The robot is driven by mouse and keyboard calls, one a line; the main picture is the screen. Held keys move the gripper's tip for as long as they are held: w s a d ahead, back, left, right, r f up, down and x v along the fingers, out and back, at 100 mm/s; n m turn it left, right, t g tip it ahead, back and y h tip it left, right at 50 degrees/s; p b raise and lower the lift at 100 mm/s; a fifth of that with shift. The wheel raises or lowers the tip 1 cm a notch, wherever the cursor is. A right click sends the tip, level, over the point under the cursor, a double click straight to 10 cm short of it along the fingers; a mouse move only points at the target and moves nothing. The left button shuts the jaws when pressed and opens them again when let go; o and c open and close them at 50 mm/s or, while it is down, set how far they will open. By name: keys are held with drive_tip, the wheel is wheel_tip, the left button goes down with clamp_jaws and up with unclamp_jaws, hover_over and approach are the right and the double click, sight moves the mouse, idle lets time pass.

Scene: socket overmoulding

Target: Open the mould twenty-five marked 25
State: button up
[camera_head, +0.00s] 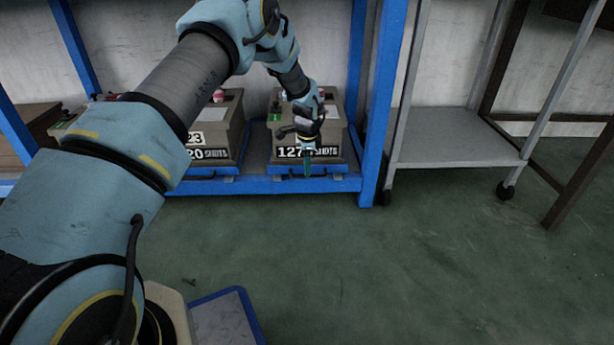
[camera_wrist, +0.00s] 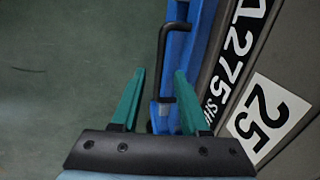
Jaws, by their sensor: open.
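The mould marked 25 (camera_head: 336,128) is a grey-brown box on a blue sliding base low in the blue rack. In the wrist view its side (camera_wrist: 300,60) carries a white label "25" (camera_wrist: 262,118) and a "1275 SHOTS" strip. A black bar handle (camera_wrist: 164,62) is fixed to the blue base (camera_wrist: 202,28) below it. My gripper (camera_head: 308,172) is in front of this mould, fingers pointing down. In the wrist view my gripper (camera_wrist: 159,72) is open, with the handle between its green fingers in the picture. I cannot tell whether they touch it.
A second mould, marked 23 (camera_head: 228,130), stands left on its own blue base. A blue rack post (camera_head: 384,90) rises close to the right. Beyond it stands a grey wheeled cart (camera_head: 450,145). The green floor (camera_head: 430,250) in front is clear.

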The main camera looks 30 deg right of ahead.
drive_tip(key=shift+w+d+f+b, duration=0.15)
drive_tip(key=shift+f+b, duration=0.25)
drive_tip(key=shift+f, duration=0.9)
drive_tip(key=shift+c, duration=0.3)
clamp_jaws()
